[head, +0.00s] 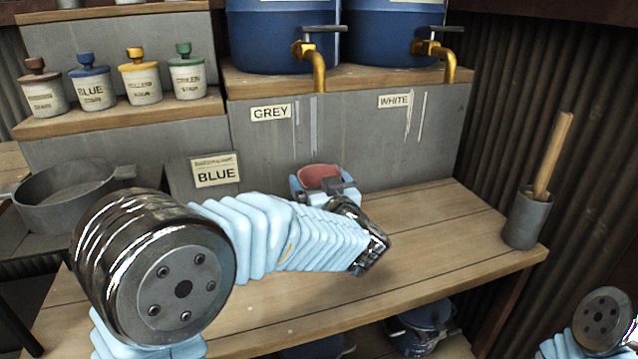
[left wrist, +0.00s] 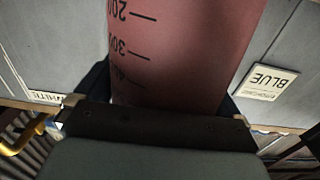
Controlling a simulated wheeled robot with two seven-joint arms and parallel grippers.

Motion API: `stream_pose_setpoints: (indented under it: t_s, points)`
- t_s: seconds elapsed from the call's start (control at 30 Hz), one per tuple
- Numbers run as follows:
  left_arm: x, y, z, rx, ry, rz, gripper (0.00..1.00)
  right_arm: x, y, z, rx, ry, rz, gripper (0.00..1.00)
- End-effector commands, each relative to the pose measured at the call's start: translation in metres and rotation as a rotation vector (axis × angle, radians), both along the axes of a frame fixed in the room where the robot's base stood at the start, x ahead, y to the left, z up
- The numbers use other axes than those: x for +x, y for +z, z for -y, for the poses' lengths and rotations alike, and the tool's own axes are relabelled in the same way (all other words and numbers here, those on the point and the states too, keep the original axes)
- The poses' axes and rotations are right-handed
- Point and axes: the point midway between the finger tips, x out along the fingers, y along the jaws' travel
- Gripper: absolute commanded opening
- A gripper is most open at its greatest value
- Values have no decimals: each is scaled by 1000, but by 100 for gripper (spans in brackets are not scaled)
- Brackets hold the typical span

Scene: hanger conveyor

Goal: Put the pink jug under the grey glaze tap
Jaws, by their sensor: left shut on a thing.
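The pink jug (head: 319,177) is at the back of the wooden bench, in front of the grey panel. My left gripper (head: 323,188) is shut on it and hides much of it. In the left wrist view the jug (left wrist: 185,45) fills the middle, with dark volume marks on its side. The grey glaze tap (head: 319,72) is a brass spout on a blue barrel, above the GREY label (head: 270,113). The jug appears below this tap in the head view. Whether it touches the bench is hidden. My right gripper is out of view.
A second brass tap (head: 449,66) is at right above the WHITE label (head: 394,101). A BLUE sign (head: 215,170) and a grey pan (head: 68,195) are left. Lidded jars (head: 142,78) line a shelf. A grey pot (head: 527,220) holds a wooden stick. The bench's right half is clear.

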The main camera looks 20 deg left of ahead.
Motion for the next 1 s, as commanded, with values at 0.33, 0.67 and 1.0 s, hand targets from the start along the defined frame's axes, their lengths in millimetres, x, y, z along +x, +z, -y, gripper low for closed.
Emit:
stream_pose_setpoints:
  t_s: [0.33,0.67,1.0]
  points:
    - [0,-3,0,1,1,-1,100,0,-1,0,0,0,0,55]
    - [-2,2,2,-1,-2,1,100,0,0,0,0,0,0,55]
    - [-61,1,42,0,-5,0,100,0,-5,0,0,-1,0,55]
